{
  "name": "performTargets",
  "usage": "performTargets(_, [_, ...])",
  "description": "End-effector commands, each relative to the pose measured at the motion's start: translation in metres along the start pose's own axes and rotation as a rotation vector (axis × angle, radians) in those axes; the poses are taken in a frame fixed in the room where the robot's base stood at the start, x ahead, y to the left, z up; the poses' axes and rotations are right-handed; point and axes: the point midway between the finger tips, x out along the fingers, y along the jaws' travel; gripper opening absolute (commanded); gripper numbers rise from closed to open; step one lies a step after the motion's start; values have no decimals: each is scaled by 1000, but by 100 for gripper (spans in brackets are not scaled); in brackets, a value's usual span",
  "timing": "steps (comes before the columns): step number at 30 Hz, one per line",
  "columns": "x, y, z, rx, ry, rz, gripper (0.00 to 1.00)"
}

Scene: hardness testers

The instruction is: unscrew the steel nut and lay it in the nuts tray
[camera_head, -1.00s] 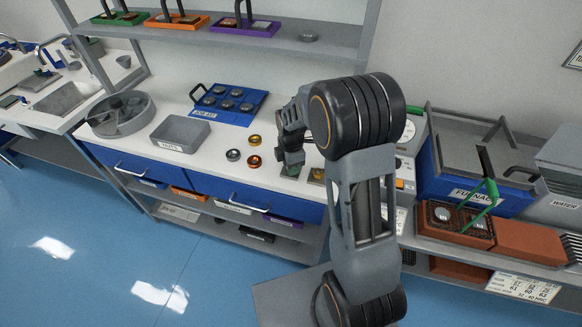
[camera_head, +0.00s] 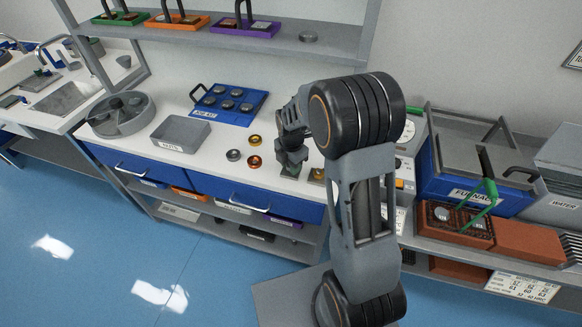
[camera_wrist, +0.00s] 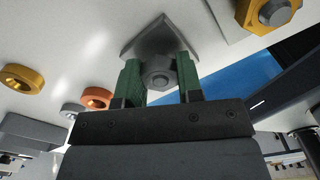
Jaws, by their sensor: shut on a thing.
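The steel nut (camera_wrist: 158,76) is a grey hex nut around a stud, on a grey pointed base (camera_wrist: 150,38), in the wrist view. My gripper (camera_wrist: 158,82) has its green-padded fingers on either side of the nut, shut on it. In the head view my gripper (camera_head: 291,168) points down at the counter's front, right of the loose rings; the nut is hidden there. The nuts tray (camera_head: 180,147) is a grey, open, labelled bin to the left on the counter and looks empty.
Steel (camera_head: 233,155), copper (camera_head: 254,161) and brass (camera_head: 255,140) rings lie between tray and gripper. A brass nut (camera_wrist: 250,12) sits on a neighbouring base in the wrist view. A blue rack (camera_head: 228,104) stands behind. A round grey container (camera_head: 121,115) is left of the tray.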

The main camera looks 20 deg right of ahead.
Motion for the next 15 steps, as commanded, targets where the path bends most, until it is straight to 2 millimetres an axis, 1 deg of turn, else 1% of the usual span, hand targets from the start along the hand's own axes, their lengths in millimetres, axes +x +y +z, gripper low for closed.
performTargets(15, [-23,0,0,2,0,1,10])
